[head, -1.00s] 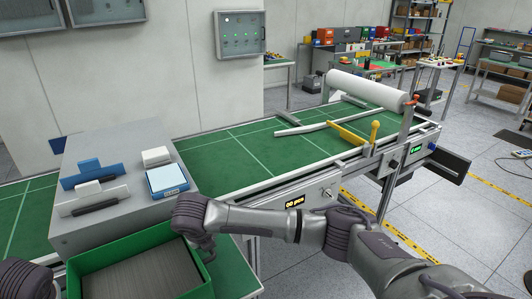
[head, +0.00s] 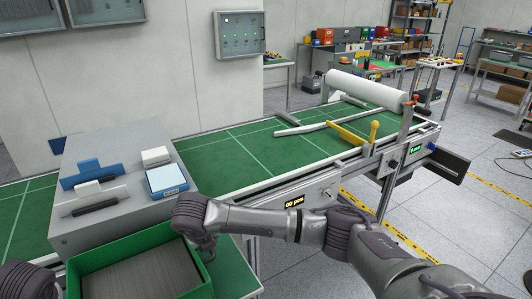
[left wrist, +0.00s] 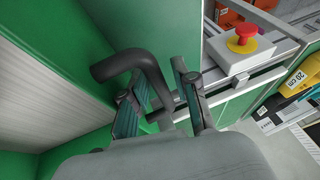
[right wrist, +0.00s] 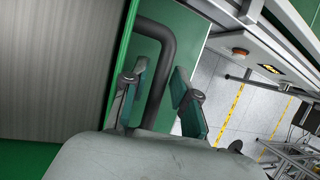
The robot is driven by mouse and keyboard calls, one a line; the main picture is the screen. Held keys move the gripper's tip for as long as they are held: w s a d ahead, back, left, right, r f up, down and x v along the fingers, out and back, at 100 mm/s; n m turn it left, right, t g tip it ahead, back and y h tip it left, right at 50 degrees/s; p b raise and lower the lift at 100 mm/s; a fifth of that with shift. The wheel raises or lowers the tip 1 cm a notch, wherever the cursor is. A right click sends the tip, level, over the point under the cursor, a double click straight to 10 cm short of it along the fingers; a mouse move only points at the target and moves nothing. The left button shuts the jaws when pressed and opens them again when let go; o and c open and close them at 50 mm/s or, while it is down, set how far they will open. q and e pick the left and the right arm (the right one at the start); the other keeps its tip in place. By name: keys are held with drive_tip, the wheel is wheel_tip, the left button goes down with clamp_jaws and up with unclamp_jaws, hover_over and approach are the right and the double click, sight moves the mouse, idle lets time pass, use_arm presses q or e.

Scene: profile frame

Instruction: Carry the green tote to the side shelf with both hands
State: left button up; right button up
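The green tote (head: 118,249) sits at the lower left of the head view, with a grey ribbed surface inside it. In the left wrist view, my left gripper (left wrist: 162,108) has its fingers apart on either side of a dark bent handle (left wrist: 147,64) on the tote. In the right wrist view, my right gripper (right wrist: 158,100) also has its fingers apart, with the other dark handle (right wrist: 164,46) between them and a gap visible. In the head view both grippers' fingertips are hidden. I cannot tell which shelf is the side shelf.
A grey box (head: 135,204) with tools and a blue-white pack (head: 167,180) stands just behind the tote. A green-topped bench (head: 235,148) with a white roll (head: 368,89) runs to the right. A rack (head: 414,32) and shelving (head: 500,88) stand far right. Open floor lies at right.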

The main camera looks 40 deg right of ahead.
use_arm(q)
drive_tip(key=shift+d+r, duration=0.25)
drive_tip(key=shift+d, duration=0.15)
use_arm(e)
drive_tip(key=shift+a+r, duration=0.1)
drive_tip(key=shift+a, duration=0.3)
use_arm(q)
drive_tip(key=shift+d+r+p, duration=0.1)
drive_tip(key=shift+r+p, duration=0.35)
drive_tip(key=shift+p, duration=0.4)
use_arm(e)
drive_tip(key=shift+w+r, duration=0.1)
drive_tip(key=shift+r, duration=0.6)
drive_tip(key=shift+r+p, duration=1)
drive_tip(key=shift+r, duration=0.1)
drive_tip(key=shift+d+r+p, duration=0.25)
drive_tip(key=shift+r+p, duration=0.55)
drive_tip(key=shift+p, duration=0.05)
use_arm(q)
drive_tip(key=shift+a+p+v, duration=0.15)
drive_tip(key=shift+p+v, duration=0.9)
drive_tip(key=shift+v, duration=0.45)
drive_tip(key=shift+a+p+v, duration=0.15)
drive_tip(key=shift+p+v, duration=0.9)
drive_tip(key=shift+v, duration=0.4)
use_arm(e)
drive_tip(key=shift+r, duration=2.15)
use_arm(q)
drive_tip(key=shift+s, duration=0.15)
